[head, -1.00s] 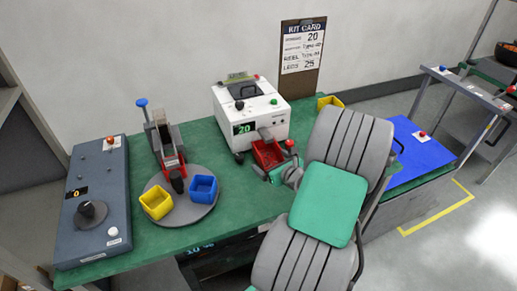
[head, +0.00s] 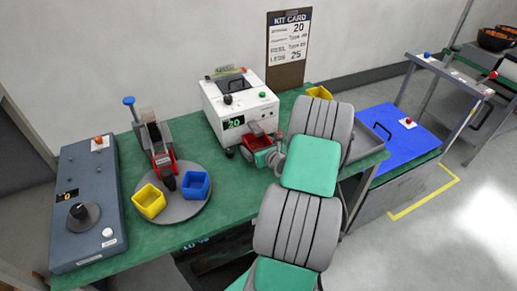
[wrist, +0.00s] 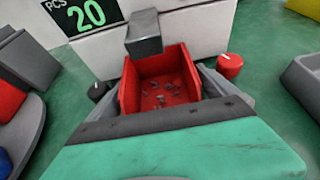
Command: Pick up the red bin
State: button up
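The red bin (wrist: 161,62) is an open box with several small grey pieces on its floor. It sits at the front of the white counting machine, below its dark spout (wrist: 144,35). In the head view the bin (head: 256,139) is partly covered by my gripper. My gripper (wrist: 162,98) is at the near side of the bin, its grey fingers spread to the left and right of the bin walls. The fingers look open; I cannot see clear contact with the walls.
The white machine (head: 240,108) shows 20. A red knob (wrist: 230,66) is close to the right finger. A yellow bin (head: 150,201) and a blue bin (head: 196,185) stand on a round grey plate to the left. A grey tray is right of my arm.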

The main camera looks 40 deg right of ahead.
jog(key=c, duration=1.4)
jog(key=shift+r, duration=0.15)
